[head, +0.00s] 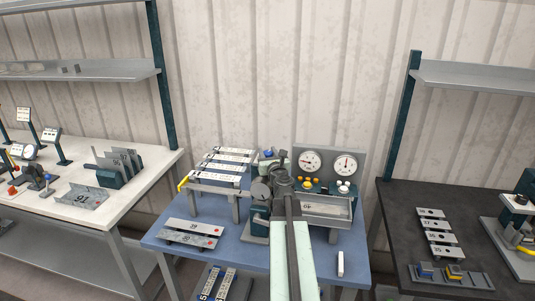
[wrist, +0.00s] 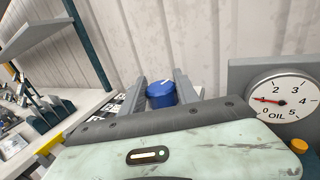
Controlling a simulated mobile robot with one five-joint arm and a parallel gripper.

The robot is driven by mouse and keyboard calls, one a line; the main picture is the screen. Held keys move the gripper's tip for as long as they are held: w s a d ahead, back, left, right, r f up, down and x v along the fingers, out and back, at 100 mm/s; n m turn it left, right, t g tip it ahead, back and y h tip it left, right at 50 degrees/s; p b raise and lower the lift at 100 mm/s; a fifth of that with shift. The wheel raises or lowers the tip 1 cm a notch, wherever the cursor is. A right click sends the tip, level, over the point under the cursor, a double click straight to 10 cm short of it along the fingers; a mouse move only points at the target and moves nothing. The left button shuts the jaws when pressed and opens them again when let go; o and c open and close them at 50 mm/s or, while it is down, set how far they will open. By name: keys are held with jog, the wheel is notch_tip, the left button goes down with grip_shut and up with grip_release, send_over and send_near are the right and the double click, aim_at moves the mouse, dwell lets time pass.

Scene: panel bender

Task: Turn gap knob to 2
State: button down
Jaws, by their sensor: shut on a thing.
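In the head view my own arm hides most of the gripper. The numbers around the knob cannot be read, so I cannot tell its setting.
A gauge panel stands right of the knob, with an OIL dial (wrist: 283,101) and a second dial (head: 346,164). Yellow and white buttons sit below.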

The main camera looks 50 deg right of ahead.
jog(key=shift+m+g+h, duration=0.7)
jog(key=shift+m+h, duration=0.1)
jog(key=shift+h, duration=0.2)
jog(key=c, duration=0.9)
grip_release()
